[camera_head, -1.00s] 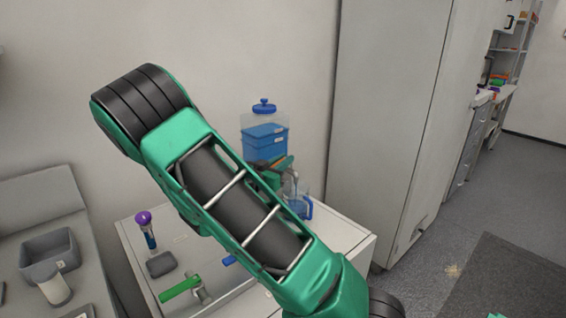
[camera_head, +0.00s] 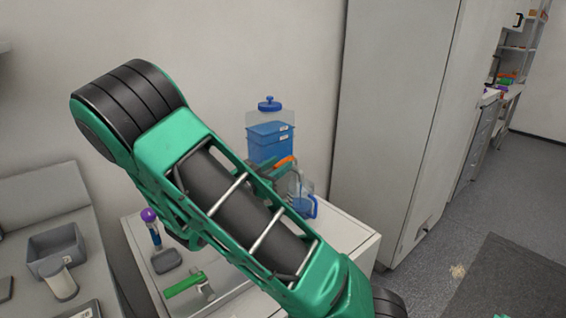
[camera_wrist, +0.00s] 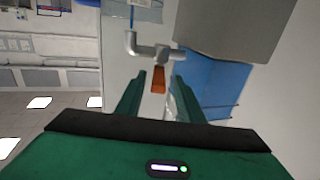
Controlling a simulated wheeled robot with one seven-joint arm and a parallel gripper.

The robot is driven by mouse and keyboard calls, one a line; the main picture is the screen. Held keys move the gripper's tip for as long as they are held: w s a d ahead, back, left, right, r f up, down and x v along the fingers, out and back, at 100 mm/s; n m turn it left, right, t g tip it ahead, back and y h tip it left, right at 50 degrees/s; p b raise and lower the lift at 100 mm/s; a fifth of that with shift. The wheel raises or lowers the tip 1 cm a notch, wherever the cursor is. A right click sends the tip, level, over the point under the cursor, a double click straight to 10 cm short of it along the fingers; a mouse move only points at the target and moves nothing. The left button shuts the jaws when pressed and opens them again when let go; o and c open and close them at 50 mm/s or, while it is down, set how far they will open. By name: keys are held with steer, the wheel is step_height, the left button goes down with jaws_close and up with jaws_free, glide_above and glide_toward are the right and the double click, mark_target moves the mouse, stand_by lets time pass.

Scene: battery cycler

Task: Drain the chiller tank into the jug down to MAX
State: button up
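The chiller tank (camera_head: 270,143) is a clear vessel with a blue lid and blue liquid, standing at the back of the bench. A small white label is on its front. The jug (camera_head: 310,207), clear with a blue handle, stands below the tank's tap; its level is unclear. In the wrist view the grey tap (camera_wrist: 148,50) has an orange lever (camera_wrist: 158,80). My gripper (camera_wrist: 156,80) is open, with its green fingers apart on either side of the lever. I cannot tell whether they touch it or whether liquid runs. My arm hides part of the bench in the head view.
A purple-topped tool (camera_head: 150,222) and a green-handled item (camera_head: 184,284) are on the bench left of my arm. A grey bin (camera_head: 56,250) stands further left. A tall white cabinet (camera_head: 393,130) rises right of the bench. Floor is open at right.

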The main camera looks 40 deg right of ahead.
steer(key=shift+v, duration=2.45)
stand_by(4.3)
steer(key=x, duration=0.6)
steer(key=shift+w+d, duration=0.1)
steer(key=shift+d, duration=0.25)
stand_by(0.4)
